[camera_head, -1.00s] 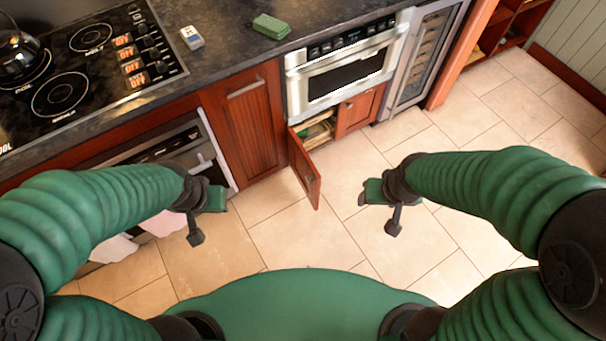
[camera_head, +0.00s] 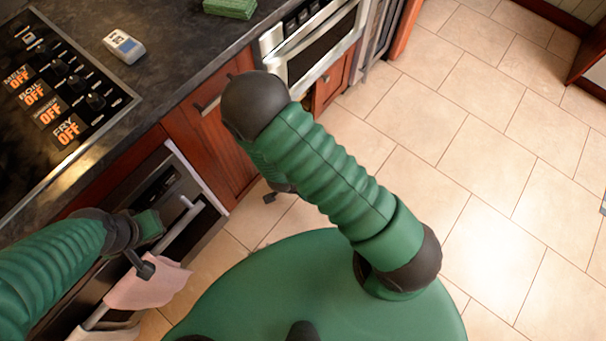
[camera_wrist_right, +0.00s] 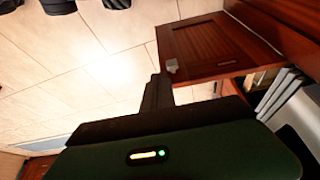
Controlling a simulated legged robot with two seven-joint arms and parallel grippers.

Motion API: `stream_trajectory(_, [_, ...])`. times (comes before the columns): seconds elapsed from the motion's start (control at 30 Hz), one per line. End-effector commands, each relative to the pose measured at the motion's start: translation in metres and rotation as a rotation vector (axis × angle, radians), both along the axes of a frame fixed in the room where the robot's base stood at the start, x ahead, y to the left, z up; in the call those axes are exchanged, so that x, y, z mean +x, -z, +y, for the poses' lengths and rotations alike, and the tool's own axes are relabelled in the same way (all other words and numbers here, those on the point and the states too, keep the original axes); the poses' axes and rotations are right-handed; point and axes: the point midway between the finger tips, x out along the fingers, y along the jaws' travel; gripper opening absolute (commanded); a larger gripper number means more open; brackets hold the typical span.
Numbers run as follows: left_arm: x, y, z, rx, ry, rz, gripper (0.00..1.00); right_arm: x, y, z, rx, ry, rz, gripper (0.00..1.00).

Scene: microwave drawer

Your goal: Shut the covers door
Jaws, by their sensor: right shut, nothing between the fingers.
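The red-brown cabinet door (camera_wrist_right: 205,48) stands open in the right wrist view, beside an opening with pale upright items (camera_wrist_right: 278,95) inside. In the head view my right arm hides this door. My right gripper (camera_wrist_right: 157,88) is shut and empty, with its tip close to the door's free edge; I cannot tell if they touch. In the head view it is mostly hidden behind my bent right arm. My left gripper (camera_head: 150,228) is in front of the oven, near its handle (camera_head: 175,225) and a pink towel (camera_head: 150,287); its jaws are unclear.
The built-in microwave (camera_head: 315,45) sits above the low cupboard. A closed cabinet door (camera_head: 212,140) is left of it. The dark counter (camera_head: 165,75) holds a small white device (camera_head: 124,44) and a green block (camera_head: 230,8). The tiled floor (camera_head: 470,150) on the right is clear.

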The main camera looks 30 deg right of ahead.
Motion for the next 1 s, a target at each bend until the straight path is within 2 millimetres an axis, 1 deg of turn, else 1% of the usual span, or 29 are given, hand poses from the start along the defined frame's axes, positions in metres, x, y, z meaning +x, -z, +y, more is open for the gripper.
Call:
stream_trajectory(0.2, [-0.001, 0.031, 0.000, 0.000, 0.000, 0.001, 0.00, 0.004, 0.044, -0.014, 0.001, 0.002, 0.006, 0.00])
stream_trajectory(0.47, [-0.001, 0.059, -0.001, 0.000, 0.000, 0.001, 0.00, 0.009, 0.094, -0.033, -0.001, 0.000, 0.006, 0.00])
stream_trajectory(0.6, [-0.001, 0.063, 0.000, 0.000, 0.000, 0.001, 0.00, 0.018, 0.091, -0.056, -0.001, 0.001, 0.002, 0.00])
stream_trajectory(0.7, [-0.001, 0.065, 0.000, 0.000, 0.000, 0.001, 0.00, 0.021, 0.089, -0.066, 0.000, -0.001, 0.003, 0.00])
stream_trajectory(0.8, [-0.001, 0.066, 0.000, 0.000, 0.000, 0.001, 0.00, 0.023, 0.089, -0.070, 0.001, -0.004, 0.004, 0.00])
stream_trajectory(1.0, [-0.001, 0.065, 0.000, 0.000, 0.000, 0.000, 0.00, 0.023, 0.088, -0.071, 0.001, -0.004, 0.004, 0.00])
